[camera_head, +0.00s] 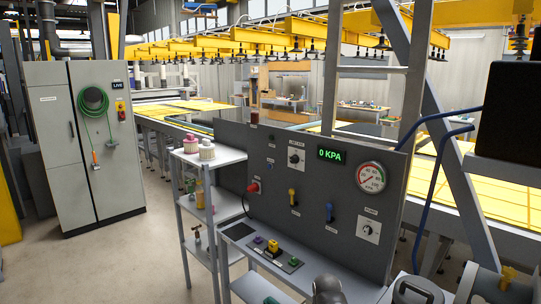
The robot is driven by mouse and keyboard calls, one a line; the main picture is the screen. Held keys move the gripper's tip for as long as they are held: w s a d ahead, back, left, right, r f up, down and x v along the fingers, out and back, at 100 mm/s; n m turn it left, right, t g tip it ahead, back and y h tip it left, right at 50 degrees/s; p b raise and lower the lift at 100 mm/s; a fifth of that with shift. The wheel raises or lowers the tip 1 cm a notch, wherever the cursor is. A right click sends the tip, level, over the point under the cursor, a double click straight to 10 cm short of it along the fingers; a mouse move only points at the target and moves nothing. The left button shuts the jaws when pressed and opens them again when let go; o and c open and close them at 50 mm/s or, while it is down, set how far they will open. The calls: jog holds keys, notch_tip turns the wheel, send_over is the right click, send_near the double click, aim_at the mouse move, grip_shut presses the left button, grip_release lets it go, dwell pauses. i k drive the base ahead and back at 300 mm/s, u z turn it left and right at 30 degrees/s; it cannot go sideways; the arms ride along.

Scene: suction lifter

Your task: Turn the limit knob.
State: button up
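A dark grey upright control panel (235,148) stands in the middle right. It carries two black rotary knobs on white square plates: an upper knob (294,158) left of the display, and a lower knob (368,230) below the round gauge. Their small labels are too small to read, so I cannot tell which is the limit knob. The green display (331,155) reads 0 KPA. The gauge (370,177) has a white face with red marks. My gripper does not show; a dark rounded part at the bottom edge may belong to my arm.
The panel also holds a red knob (253,187), a yellow lever (292,196) and a blue lever (329,212). A ledge with buttons (273,246) juts out below. A shelf rack (184,213) stands left, with open floor beyond and a grey cabinet (55,150).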

aim_at(295, 159)
jog(key=u, duration=0.9)
jog(key=i, duration=1.4)
jog(key=u, duration=1)
